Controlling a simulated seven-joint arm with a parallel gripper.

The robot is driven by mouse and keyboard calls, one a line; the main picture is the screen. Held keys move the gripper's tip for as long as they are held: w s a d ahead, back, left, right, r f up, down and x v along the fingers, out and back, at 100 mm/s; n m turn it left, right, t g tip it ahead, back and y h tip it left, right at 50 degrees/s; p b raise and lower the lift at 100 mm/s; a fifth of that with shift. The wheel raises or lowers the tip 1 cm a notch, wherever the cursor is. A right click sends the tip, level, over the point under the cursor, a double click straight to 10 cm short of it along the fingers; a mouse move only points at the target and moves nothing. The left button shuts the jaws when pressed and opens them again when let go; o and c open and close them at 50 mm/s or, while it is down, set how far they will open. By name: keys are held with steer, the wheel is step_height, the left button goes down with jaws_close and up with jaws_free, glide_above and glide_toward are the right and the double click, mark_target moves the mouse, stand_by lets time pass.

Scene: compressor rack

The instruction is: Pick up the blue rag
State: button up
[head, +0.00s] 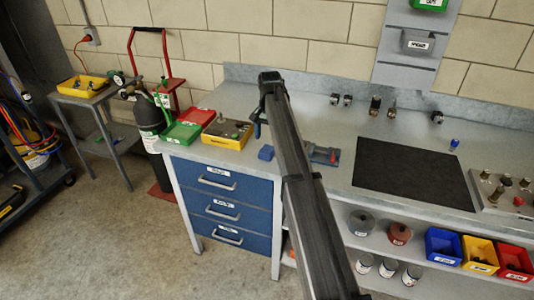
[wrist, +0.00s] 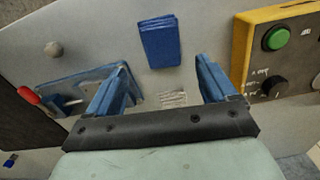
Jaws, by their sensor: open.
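The blue rag (head: 266,152) is a small folded blue pad lying flat on the grey workbench, near its front edge. In the wrist view the rag (wrist: 160,41) lies beyond my fingertips, roughly centred between them. My gripper (wrist: 162,68) is open, with its two blue fingers apart and nothing between them. In the head view my arm reaches up over the bench, and my gripper (head: 259,122) is partly hidden by the arm; it appears above the bench near the rag. The rag is not touched by either finger in the wrist view.
A yellow control box (head: 228,131) with a green button (wrist: 276,38) stands left of the rag. A blue fixture (head: 322,154) with a red knob (wrist: 28,94) sits on its other side. A black mat (head: 412,174) lies farther right. Green and red trays (head: 184,131) stand at the left end.

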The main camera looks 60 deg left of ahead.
mark_target(268, 148)
steer(key=shift+s+a+f, duration=0.1)
steer(key=shift+a+f, duration=0.05)
steer(key=shift+f, duration=2.65)
steer(key=c, duration=1.1)
steer(key=shift+r, duration=0.1)
step_height(268, 148, up, 10)
steer(key=shift+f, duration=0.1)
